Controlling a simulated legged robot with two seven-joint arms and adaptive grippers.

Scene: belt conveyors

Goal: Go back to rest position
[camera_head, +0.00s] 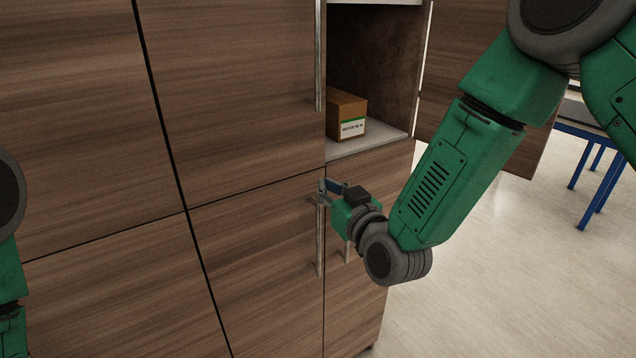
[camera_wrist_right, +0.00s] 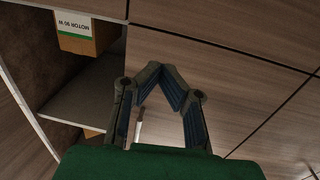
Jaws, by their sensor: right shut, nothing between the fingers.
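My right arm reaches in from the upper right in the head view, and its gripper (camera_head: 326,186) is in front of the cabinet (camera_head: 260,220), by the top of a vertical lower door handle (camera_head: 320,240). In the wrist view the right gripper's fingertips (camera_wrist_right: 163,72) come together with nothing between them. Whether the gripper touches the handle I cannot tell. A piece of my left arm shows at the left edge of the head view; its gripper is out of the picture.
A cardboard box (camera_head: 347,114) with a white and green label stands on an open shelf (camera_head: 375,142); it also shows in the wrist view (camera_wrist_right: 85,35). An open door (camera_head: 480,80) hangs at the right. A blue-legged table (camera_head: 590,135) stands behind it. Floor at lower right is clear.

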